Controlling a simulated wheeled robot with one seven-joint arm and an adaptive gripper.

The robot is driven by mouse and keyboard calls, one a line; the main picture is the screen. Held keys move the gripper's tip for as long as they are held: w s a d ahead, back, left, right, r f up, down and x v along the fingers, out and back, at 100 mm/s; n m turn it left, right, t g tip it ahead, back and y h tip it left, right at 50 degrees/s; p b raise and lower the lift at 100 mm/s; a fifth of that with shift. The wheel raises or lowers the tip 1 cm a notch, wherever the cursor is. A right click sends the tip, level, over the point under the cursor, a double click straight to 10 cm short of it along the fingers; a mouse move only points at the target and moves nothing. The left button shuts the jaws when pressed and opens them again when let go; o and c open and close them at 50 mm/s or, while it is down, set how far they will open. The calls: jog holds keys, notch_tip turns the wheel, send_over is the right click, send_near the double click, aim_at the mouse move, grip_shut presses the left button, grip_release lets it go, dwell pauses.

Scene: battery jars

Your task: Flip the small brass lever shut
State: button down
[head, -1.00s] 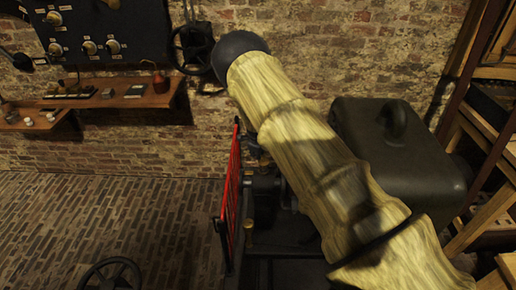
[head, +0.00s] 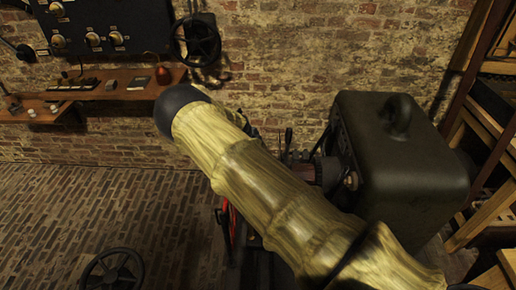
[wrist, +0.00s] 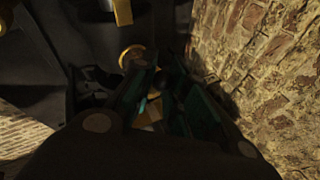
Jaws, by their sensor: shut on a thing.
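In the wrist view my gripper (wrist: 160,97) reaches away from the camera, its dark fingers with teal inner faces close together. A small brass-coloured piece (wrist: 152,112) shows in the gap between them; it looks like the small brass lever, but the view is dark and its full shape is hidden. A brass ring-like part (wrist: 131,56) and a brass strip (wrist: 122,12) lie beyond the fingers. In the head view my pale, sleeved arm hides the gripper and whatever it holds.
A dark boxy machine (head: 405,165) stands right of my arm, with thin upright levers (head: 288,138) beside it. A red part (head: 230,222) shows below the arm. A wall panel (head: 105,30), handwheel (head: 196,40) and shelf (head: 125,84) are at back left. The brick floor at left is mostly open.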

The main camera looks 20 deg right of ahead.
jog(key=shift+a+f+g+h+b, duration=0.25)
jog(key=shift+f+h+b, duration=0.2)
jog(key=shift+h, duration=0.35)
jog(key=shift+f+n+g+h+b, duration=0.25)
jog(key=shift+n+h+b, duration=0.1)
jog(key=shift+h, duration=0.15)
jog(key=c, duration=1.6)
grip_release()
jog(key=shift+o, duration=0.2)
jog(key=shift+w+r, duration=0.1)
jog(key=shift+a+r, duration=0.3)
jog(key=shift+r, duration=0.15)
jog(key=v, duration=1.1)
jog(key=shift+f, duration=0.15)
